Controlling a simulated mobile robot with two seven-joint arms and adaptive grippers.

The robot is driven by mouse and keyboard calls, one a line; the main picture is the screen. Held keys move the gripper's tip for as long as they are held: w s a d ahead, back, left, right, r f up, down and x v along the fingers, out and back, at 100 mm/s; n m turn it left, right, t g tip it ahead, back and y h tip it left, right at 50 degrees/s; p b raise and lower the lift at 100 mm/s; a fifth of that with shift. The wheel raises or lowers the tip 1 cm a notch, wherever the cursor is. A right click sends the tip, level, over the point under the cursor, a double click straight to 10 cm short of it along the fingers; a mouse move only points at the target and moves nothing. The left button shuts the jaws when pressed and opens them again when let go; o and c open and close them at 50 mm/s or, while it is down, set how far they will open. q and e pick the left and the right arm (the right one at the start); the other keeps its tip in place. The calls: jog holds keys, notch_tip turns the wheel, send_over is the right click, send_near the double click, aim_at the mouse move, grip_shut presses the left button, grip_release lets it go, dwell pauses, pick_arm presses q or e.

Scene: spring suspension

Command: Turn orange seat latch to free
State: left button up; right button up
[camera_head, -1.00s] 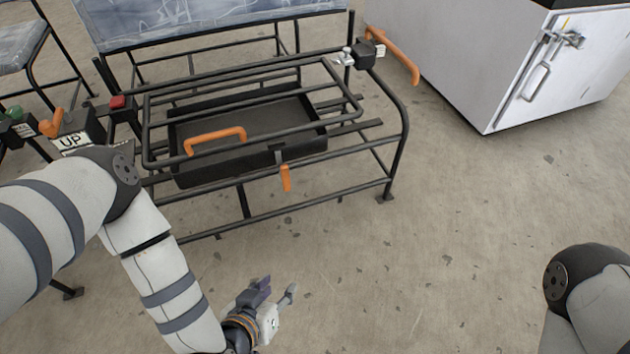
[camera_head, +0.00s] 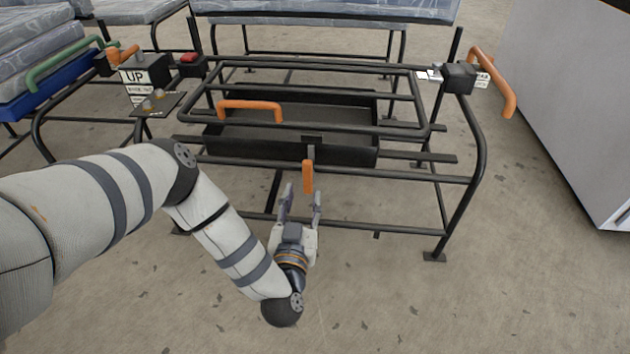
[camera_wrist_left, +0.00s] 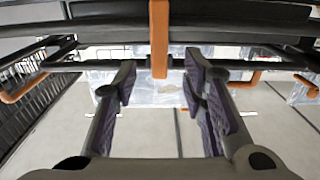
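The orange seat latch (camera_head: 307,177) hangs straight down from the front of the black metal frame, below the tray's front wall. In the left wrist view the latch (camera_wrist_left: 159,40) shows as an upright orange bar at the top middle, lined up between the fingers and beyond them. My left gripper (camera_head: 301,192) is open, with its fingers pointing at the latch. In the left wrist view the open fingers (camera_wrist_left: 160,85) have nothing between their pads; I cannot tell exactly how far the tips are from the latch. My right gripper is not in view.
The black seat frame (camera_head: 400,172) holds a black tray (camera_head: 350,150) with an orange handle (camera_head: 250,106). Another orange lever (camera_head: 493,82) is at the frame's right corner. A box marked UP (camera_head: 148,77) is at the left. A white cabinet (camera_head: 575,110) stands right. The floor in front is clear.

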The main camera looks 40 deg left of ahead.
aim_at(307, 177)
pick_arm(q)
jog(key=b+x, duration=0.2)
jog(key=x, duration=0.5)
jog(key=shift+w+a+f, duration=0.1)
jog(key=shift+w+f, duration=0.05)
jog(key=shift+w+a+b, duration=0.2)
jog(key=shift+w+b, duration=0.1)
jog(key=shift+w, duration=0.1)
grip_shut()
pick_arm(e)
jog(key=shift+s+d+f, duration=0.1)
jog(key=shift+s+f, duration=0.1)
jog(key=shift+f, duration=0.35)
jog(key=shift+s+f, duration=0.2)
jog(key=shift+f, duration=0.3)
